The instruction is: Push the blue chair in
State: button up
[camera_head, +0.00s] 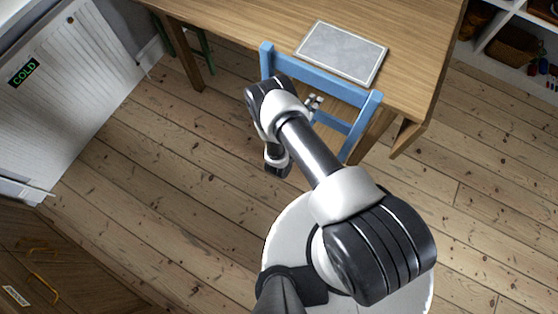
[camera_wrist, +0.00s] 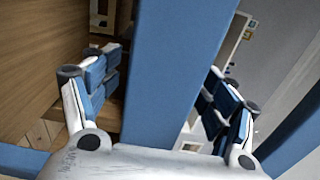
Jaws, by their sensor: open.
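The blue chair (camera_head: 335,84) stands at the wooden table (camera_head: 240,22), its backrest toward me and its front part hidden under or behind the table edge. My gripper (camera_head: 314,103) is at the backrest, below the top rail, partly hidden by my arm. In the wrist view a blue chair bar (camera_wrist: 172,60) runs between the spread fingers of my gripper (camera_wrist: 160,90). The fingers are open, one on each side of the bar. Whether any finger touches it I cannot tell.
A grey placemat-like slab (camera_head: 342,52) lies on the table by the chair. A green chair or stool (camera_head: 196,45) stands at the table's left. A white shelf with baskets (camera_head: 512,45) is at the upper right. A white fridge-like door (camera_head: 65,90) is at left. Floorboards (camera_head: 170,180) are clear.

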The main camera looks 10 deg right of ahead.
jog(key=v, duration=1.2)
dwell(0.3)
